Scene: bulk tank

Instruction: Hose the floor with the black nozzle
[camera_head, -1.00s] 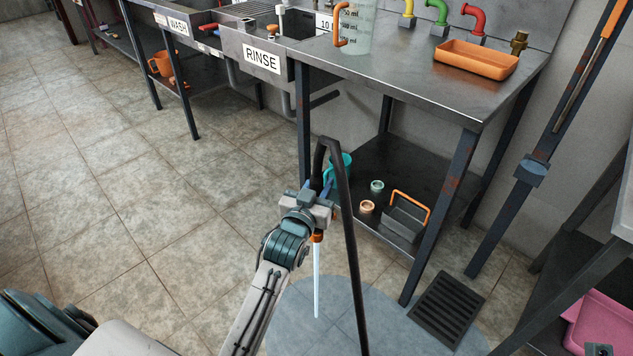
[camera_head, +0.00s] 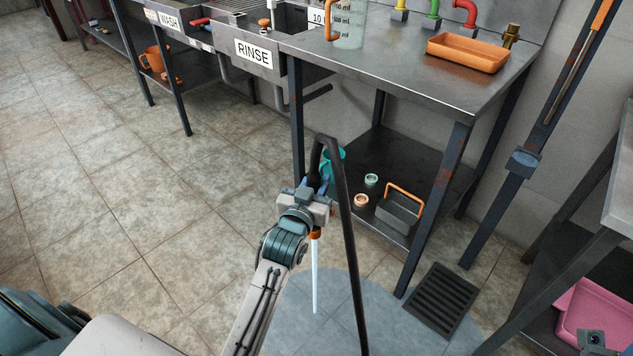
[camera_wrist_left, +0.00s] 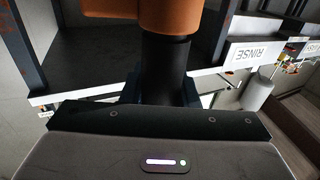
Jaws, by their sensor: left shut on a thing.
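My left gripper (camera_head: 318,198) is shut on the black nozzle, which shows in the left wrist view (camera_wrist_left: 165,70) as a dark cylinder with an orange end. In the head view the orange tip (camera_head: 315,235) points down, and a pale, thin water jet (camera_head: 315,275) runs from it toward the floor (camera_head: 165,235). The black hose (camera_head: 347,230) loops above the gripper and drops on its right. A round bluish-grey patch (camera_head: 295,320) lies on the tiles below the jet. My right gripper is not visible.
A steel table (camera_head: 400,75) with a lower shelf (camera_head: 375,160) stands ahead, holding a grey caddy (camera_head: 400,212) and small rings. A floor drain (camera_head: 440,300) lies right of the patch. A pink bin (camera_head: 600,315) is at lower right. Open tiles lie left.

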